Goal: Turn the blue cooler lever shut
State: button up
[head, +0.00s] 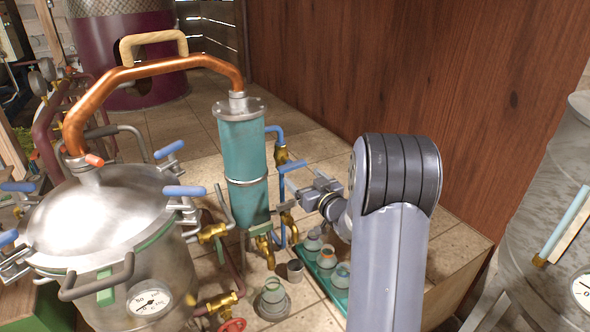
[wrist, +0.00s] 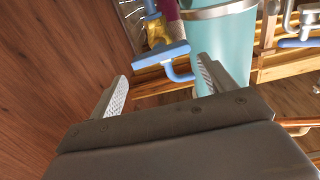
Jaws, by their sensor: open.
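The blue cooler lever (head: 293,166) sits on a brass valve (head: 281,154) at the right side of the teal cooler cylinder (head: 243,160). In the wrist view the lever (wrist: 160,54) is a flat blue bar, slightly tilted, in front of the brass valve (wrist: 157,30). My gripper (head: 313,186) is just right of and below the lever in the head view. In the wrist view my gripper (wrist: 162,69) is open and empty, with the lever ahead between the fingertips in the picture. I see no contact; the exact gap is unclear.
A blue pipe (head: 274,131) runs from the cooler to the valve. A steel still pot (head: 110,215) stands left, with a copper pipe (head: 160,66) to the cooler. A teal tray (head: 340,298) with several jars lies below my gripper. A wooden wall (head: 430,70) rises behind.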

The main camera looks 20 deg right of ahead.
aim_at(294, 169)
jog(key=o, duration=0.4)
jog(key=w, duration=0.4)
jog(key=shift+w+a+p, duration=0.3)
jog(key=shift+p, duration=0.1)
jog(key=shift+o, duration=0.2)
jog(key=shift+w+a, duration=0.1)
jog(key=shift+w, duration=0.7)
